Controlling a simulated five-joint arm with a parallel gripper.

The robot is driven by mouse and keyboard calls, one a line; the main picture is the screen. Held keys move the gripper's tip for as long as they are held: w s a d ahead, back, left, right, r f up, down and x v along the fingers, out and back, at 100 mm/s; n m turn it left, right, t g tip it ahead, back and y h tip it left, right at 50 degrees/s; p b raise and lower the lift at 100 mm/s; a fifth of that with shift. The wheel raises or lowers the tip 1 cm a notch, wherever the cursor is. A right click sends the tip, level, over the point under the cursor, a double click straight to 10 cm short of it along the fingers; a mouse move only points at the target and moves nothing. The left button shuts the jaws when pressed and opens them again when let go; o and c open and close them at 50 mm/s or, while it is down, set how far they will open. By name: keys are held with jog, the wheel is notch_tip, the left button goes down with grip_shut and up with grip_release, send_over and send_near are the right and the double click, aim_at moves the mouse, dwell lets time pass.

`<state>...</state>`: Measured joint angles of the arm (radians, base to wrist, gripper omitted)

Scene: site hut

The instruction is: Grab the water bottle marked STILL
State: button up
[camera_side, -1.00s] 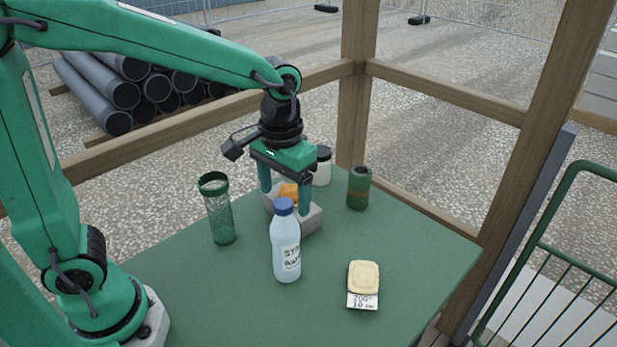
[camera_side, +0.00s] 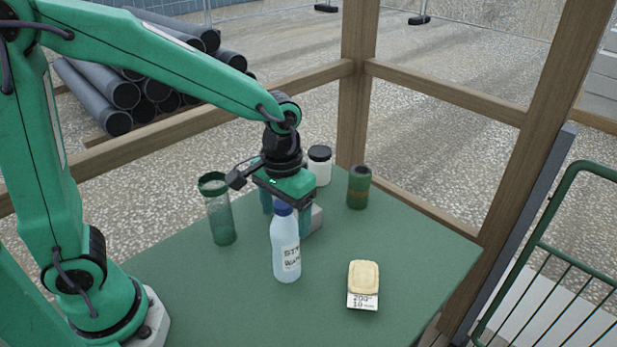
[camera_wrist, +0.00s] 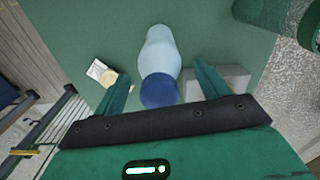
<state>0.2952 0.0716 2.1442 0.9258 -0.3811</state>
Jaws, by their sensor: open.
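The water bottle (camera_side: 286,252) stands upright near the middle of the green table, pale blue with a dark blue cap. Its white label faces the side camera; the lettering is partly readable, starting "ST" above a second line. My gripper (camera_side: 287,212) is open, pointing down just behind the bottle's top in the side view, where the cap overlaps it. In the wrist view the bottle's cap (camera_wrist: 160,91) appears between the two fingers of my gripper (camera_wrist: 161,70), with gaps either side. I cannot tell whether the fingers are low enough to flank the bottle.
A grey block (camera_side: 316,219) is partly hidden behind my gripper, close to one finger. A black-lidded white jar (camera_side: 319,168) and a green can (camera_side: 359,187) stand behind. A pale yellow block (camera_side: 364,277) with a card lies front right.

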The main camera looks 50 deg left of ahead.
grip_shut()
dwell(0.4)
jog(key=shift+r, duration=0.2)
jog(key=shift+r, duration=1.85)
jog(key=s+d+r, duration=0.7)
jog(key=s, duration=0.1)
jog(key=shift+s+d, duration=0.35)
jog(key=shift+d, duration=0.05)
